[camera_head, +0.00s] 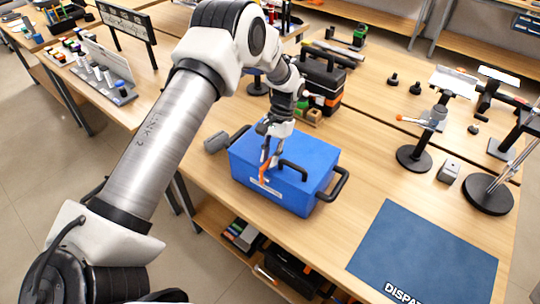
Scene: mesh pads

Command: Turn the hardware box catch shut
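The blue hardware box (315,167) stands on the wooden table with its lid down and black handles on its lid and sides. Its orange catch (264,172) is a narrow lever on the front face, standing roughly upright with a slight tilt, above a pale label. My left gripper (271,155) reaches down over the front edge of the lid, its fingers at the upper end of the catch. The fingers partly cover the catch, and I cannot tell whether they are closed on it. My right gripper is out of view.
A blue dispatch mat (425,255) lies at the front right. A black toolbox (322,82) stands behind the blue box. Round-based stands (414,158) are at the right. The table between box and mat is clear. A lower shelf holds dark cases.

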